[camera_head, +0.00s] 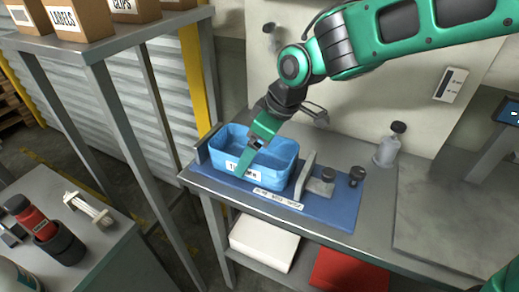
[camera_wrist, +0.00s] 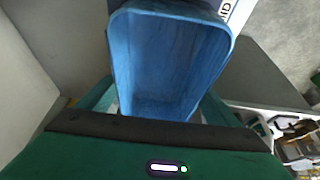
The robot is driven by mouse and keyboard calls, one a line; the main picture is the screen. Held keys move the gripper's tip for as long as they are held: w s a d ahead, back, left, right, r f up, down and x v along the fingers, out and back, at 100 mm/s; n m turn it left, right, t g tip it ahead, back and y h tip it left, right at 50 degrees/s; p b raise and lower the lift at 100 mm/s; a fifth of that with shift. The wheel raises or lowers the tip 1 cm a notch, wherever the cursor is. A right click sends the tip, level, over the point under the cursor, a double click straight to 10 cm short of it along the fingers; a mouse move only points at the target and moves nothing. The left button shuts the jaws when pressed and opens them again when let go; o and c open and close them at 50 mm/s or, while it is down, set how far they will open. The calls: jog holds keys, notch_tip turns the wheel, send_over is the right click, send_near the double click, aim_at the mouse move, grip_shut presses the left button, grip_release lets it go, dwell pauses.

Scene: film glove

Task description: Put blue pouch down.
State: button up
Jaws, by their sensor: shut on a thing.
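The blue pouch (camera_head: 282,165) is an open-topped, tub-like container with a white label on its front. It is upright over the blue mat (camera_head: 335,212) on the workbench, between two grey upright plates (camera_head: 305,174). Whether its base touches the mat I cannot tell. My gripper (camera_head: 246,160) reaches down from above and is shut on the pouch, with a green finger in front of its near wall. In the wrist view the pouch (camera_wrist: 165,60) lies between my green fingers, and its inside looks empty.
Small dark-capped items (camera_head: 357,175) stand right of the plate. A clear bottle (camera_head: 390,146) stands behind on the bench. A shelf with boxes (camera_head: 80,18) rises at left. A white box (camera_head: 264,243) and a red item (camera_head: 345,270) sit below.

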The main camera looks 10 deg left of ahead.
jog(key=shift+f, duration=0.1)
jog(key=o, duration=1)
jog(key=v, duration=1.2)
